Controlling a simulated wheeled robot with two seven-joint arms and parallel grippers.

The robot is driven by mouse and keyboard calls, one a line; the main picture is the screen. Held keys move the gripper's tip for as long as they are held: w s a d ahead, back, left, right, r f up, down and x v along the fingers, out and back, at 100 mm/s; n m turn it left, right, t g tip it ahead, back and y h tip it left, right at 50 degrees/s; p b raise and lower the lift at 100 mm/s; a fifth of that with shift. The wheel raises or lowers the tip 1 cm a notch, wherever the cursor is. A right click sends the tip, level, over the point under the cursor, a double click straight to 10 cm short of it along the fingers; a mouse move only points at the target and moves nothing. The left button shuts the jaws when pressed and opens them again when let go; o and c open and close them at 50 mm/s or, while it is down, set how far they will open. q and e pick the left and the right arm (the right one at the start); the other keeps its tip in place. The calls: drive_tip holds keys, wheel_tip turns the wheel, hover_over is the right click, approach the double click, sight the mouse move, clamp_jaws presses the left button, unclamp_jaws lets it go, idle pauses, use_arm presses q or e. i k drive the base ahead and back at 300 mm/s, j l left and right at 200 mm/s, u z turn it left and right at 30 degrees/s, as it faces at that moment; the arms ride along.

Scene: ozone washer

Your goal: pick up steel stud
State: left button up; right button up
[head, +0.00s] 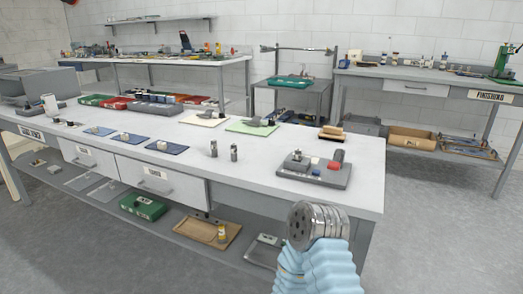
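Two small upright grey metal cylinders stand near the middle of the white workbench (270,143). One metal cylinder (213,149) is on the left and the other metal cylinder (234,153) is close to its right, with a small gap between them. Either looks like a steel stud, but at this size I cannot tell which one is meant. A metal flange with a light blue bellows sleeve, part of my own arm, shows at the bottom, in front of the bench. No gripper fingers show in the head view.
A grey fixture tray (314,175) with a red part sits right of the cylinders. Blue mats (167,147) lie to the left, a green mat (252,127) behind. Below are a drawer (160,182) and lower shelf. A finishing bench (430,76) stands back right. Floor at right is clear.

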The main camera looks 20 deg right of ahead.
sight(297, 154)
drive_tip(key=l+z, duration=0.1)
drive_tip(key=z, duration=0.35)
drive_tip(key=i+l+z, duration=0.1)
drive_tip(key=z, duration=0.3)
